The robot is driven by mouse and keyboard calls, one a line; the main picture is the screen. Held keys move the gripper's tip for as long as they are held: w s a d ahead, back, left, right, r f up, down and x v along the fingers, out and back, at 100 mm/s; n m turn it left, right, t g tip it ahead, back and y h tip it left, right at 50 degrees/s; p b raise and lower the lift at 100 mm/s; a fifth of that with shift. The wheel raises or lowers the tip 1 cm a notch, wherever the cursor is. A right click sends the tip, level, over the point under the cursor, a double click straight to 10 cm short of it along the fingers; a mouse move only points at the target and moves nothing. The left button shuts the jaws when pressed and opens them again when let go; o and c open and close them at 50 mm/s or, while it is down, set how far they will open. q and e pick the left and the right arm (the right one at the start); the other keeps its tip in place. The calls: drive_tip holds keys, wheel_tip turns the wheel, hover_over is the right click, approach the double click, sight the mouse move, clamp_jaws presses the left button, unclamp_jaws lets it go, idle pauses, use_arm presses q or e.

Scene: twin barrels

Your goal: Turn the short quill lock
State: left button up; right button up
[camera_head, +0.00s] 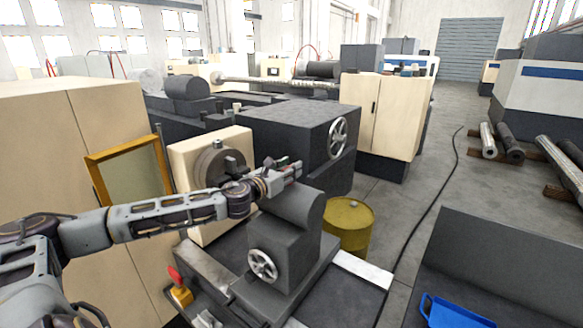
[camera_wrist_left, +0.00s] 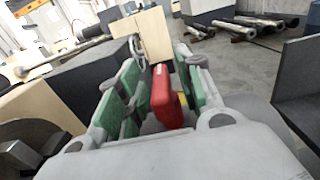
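The tailstock (camera_head: 285,240) is a dark grey block with a rounded top and a handwheel (camera_head: 262,265) on its front face. My left gripper (camera_head: 290,168) is just above its top. In the left wrist view the two green-padded fingers (camera_wrist_left: 160,88) stand apart on both sides of a red block-shaped handle (camera_wrist_left: 162,97), which may be the short quill lock. A gap shows between the left finger and the handle; the right finger is closer, and contact there cannot be told. In the head view I cannot make the handle out. My right gripper is out of view.
A grey chuck (camera_head: 222,165) on a cream headstock stands behind my left forearm. A yellow barrel (camera_head: 348,225) stands right of the tailstock. A yellow box with a red top (camera_head: 181,292) is at the lower left. A blue tray (camera_head: 455,313) lies at the lower right.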

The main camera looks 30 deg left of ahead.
use_arm(q)
drive_tip(key=shift+s+d+r, duration=0.1)
drive_tip(key=shift+s+r, duration=0.05)
drive_tip(key=shift+s, duration=0.05)
drive_tip(key=shift+c, duration=0.3)
drive_tip(key=shift+w, duration=0.1)
clamp_jaws()
drive_tip(key=shift+b, duration=0.3)
